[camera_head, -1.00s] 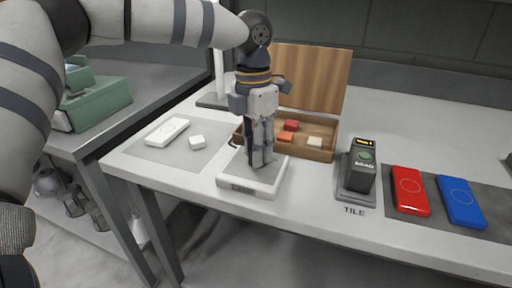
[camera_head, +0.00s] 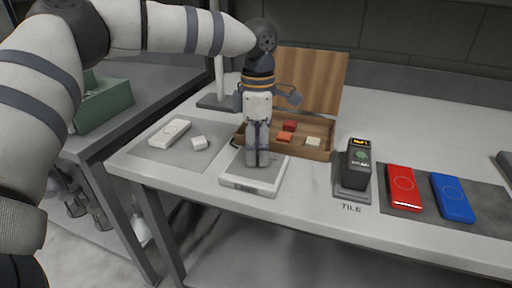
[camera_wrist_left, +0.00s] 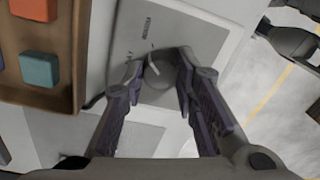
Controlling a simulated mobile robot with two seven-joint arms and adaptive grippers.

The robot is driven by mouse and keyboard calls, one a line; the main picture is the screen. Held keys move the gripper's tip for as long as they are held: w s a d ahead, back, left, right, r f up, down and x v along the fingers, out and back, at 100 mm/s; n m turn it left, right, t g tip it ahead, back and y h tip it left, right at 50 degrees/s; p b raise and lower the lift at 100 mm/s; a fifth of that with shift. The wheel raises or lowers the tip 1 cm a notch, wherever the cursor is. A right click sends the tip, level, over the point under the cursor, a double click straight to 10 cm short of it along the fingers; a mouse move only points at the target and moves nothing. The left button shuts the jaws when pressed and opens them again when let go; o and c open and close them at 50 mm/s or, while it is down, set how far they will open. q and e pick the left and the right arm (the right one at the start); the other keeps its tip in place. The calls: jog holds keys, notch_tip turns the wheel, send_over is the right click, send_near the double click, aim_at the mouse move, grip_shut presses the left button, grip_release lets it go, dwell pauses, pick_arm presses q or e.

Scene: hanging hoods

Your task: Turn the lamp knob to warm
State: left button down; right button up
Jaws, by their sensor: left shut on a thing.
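A white box (camera_head: 238,178) with a flat top stands near the table's front edge in the head view. Its top, with small dark markings, also shows in the left wrist view (camera_wrist_left: 196,32). A round grey knob (camera_wrist_left: 161,72) with a pale pointer line sits on this top. My left gripper (camera_head: 257,163) points straight down over the box. In the wrist view its two fingers (camera_wrist_left: 160,66) are shut on the knob, one on each side. In the head view the fingers hide the knob. My right gripper is not in view.
A wooden box (camera_head: 318,153) with an upright lid and coloured blocks stands close behind the gripper. A dark device (camera_head: 355,168) stands to the right, beside red (camera_head: 403,188) and blue (camera_head: 453,199) slabs. A white slab (camera_head: 170,131) lies left. A pale post (camera_head: 218,50) rises behind.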

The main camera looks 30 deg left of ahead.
pick_arm(q)
jog(key=shift+m, duration=1.5)
jog(key=c, duration=1.3)
grip_release()
jog(key=r, duration=1.2)
jog(key=shift+w, duration=0.3)
